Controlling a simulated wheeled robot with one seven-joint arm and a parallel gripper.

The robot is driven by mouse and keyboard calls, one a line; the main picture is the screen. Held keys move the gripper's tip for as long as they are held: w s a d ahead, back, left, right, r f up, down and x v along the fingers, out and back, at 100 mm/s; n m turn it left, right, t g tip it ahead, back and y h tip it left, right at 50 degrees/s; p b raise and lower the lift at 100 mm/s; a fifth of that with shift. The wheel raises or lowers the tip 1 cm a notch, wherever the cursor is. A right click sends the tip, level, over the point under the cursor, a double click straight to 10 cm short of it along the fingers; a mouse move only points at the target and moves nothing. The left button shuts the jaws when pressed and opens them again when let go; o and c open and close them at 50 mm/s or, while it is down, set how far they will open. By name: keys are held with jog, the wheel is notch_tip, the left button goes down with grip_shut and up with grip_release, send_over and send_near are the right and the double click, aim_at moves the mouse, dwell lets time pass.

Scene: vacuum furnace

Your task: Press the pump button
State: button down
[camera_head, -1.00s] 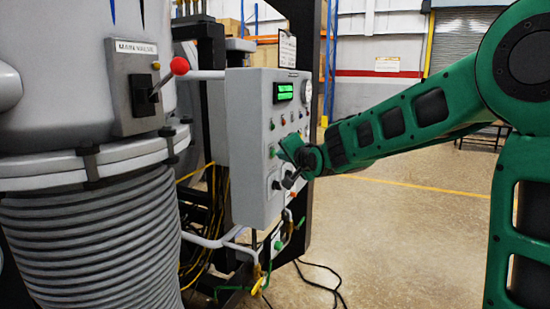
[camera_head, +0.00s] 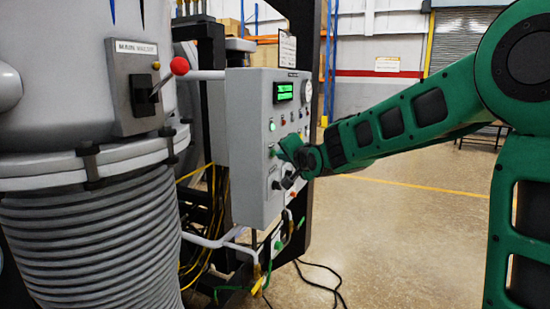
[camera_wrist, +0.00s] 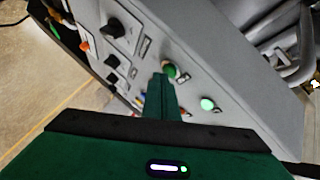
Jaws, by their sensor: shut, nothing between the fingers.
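The grey control panel (camera_head: 250,165) stands left of my arm in the head view. My gripper (camera_head: 280,148) is shut and empty, with its tips close to the panel face. A green round button (camera_wrist: 170,70) shows in the wrist view just beyond the tips of my gripper (camera_wrist: 163,78). It also shows in the head view (camera_head: 273,152), left of the tips. I cannot tell whether the tips touch it. A lit pale green lamp (camera_wrist: 207,104) sits beside the button. No readable label shows which button is the pump's.
Black knobs (camera_wrist: 113,27) and an orange button (camera_wrist: 84,46) are elsewhere on the panel. A red-balled lever (camera_head: 179,66) juts out at the left beside the large grey vessel (camera_head: 60,60). Cables (camera_head: 320,280) lie on the floor below. The floor at right is open.

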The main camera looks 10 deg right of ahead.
jog(key=shift+s+d, duration=0.35)
jog(key=shift+d, duration=0.15)
jog(key=s+d, duration=0.1)
jog(key=d, duration=0.1)
jog(key=s+d, duration=0.2)
dwell(0.5)
dwell(0.4)
